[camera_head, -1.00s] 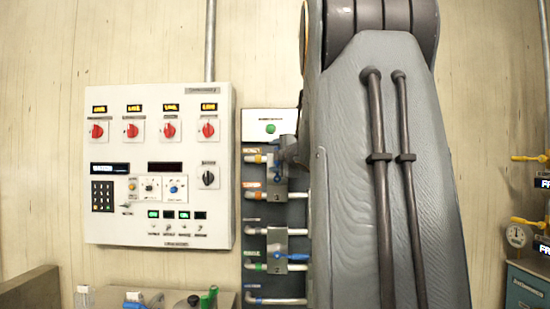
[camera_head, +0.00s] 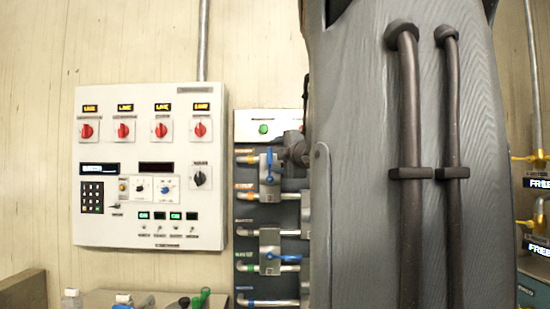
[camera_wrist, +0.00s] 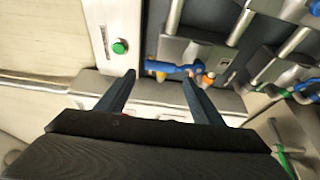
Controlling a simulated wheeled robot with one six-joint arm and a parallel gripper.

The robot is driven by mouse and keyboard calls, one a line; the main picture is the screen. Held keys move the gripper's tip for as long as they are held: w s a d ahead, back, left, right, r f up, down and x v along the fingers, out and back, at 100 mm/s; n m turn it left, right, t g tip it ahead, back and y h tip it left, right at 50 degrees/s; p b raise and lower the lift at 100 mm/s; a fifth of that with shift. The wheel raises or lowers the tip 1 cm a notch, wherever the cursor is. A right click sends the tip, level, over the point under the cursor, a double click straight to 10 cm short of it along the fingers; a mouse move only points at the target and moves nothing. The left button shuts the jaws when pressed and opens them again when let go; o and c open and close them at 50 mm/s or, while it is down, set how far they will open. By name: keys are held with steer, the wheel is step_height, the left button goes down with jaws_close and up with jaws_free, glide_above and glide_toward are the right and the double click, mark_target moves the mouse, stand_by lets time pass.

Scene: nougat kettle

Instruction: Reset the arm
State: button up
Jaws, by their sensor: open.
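My gripper (camera_wrist: 157,92) shows in the wrist view with its two dark fingers apart and nothing between them. Past its fingertips are a valve with a blue handle (camera_wrist: 172,68) and a metal block; I cannot tell whether a finger touches it. A green button (camera_wrist: 119,47) on a pale plate lies up and left of the left finger. In the head view my grey arm covers the right half, and my gripper is hidden there.
A white control panel (camera_head: 150,232) with red knobs hangs on the wall at left. Beside it is a column of pipes with an upper blue-handled valve (camera_head: 269,168) and a lower one (camera_head: 288,257). Yellow-handled valves (camera_head: 529,158) are at far right. Small bottles stand at bottom left.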

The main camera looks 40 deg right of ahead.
stand_by(0.4)
steer(key=w+a+f+m+g, duration=0.25)
steer(key=a+f, duration=0.25)
steer(key=f, duration=0.4)
steer(key=w+a+f+m+g, duration=0.15)
steer(key=a+f+m, duration=0.25)
steer(key=f, duration=0.5)
steer(key=s+a+f+m+g+y, duration=0.2)
steer(key=s+a+f+g, duration=0.2)
steer(key=a+f, duration=0.6)
steer(key=s+a+f+m+g+y, duration=0.2)
steer(key=s+a+f, duration=0.5)
steer(key=a+f, duration=0.4)
step_height(320, 180, down, 3)
steer(key=shift+s+f+m+g, duration=0.15)
steer(key=shift+s+m+g, duration=0.1)
steer(key=shift+m+g, duration=0.65)
steer(key=s+a+f+g, duration=0.1)
steer(key=s+a+f, duration=0.1)
steer(key=s+a, duration=0.1)
steer(key=s+a+f+m+g+y, duration=0.1)
steer(key=s+a+f+g, duration=0.1)
steer(key=s+a, duration=0.2)
steer(key=s+a+f+m+g, duration=0.1)
steer(key=s+a+f, duration=0.2)
steer(key=s, duration=0.3)
steer(key=shift+s+a+f+g+y, duration=0.1)
steer(key=shift+s+a+g+y, duration=0.1)
steer(key=shift+s+g+y, duration=0.15)
steer(key=shift+c, duration=0.2)
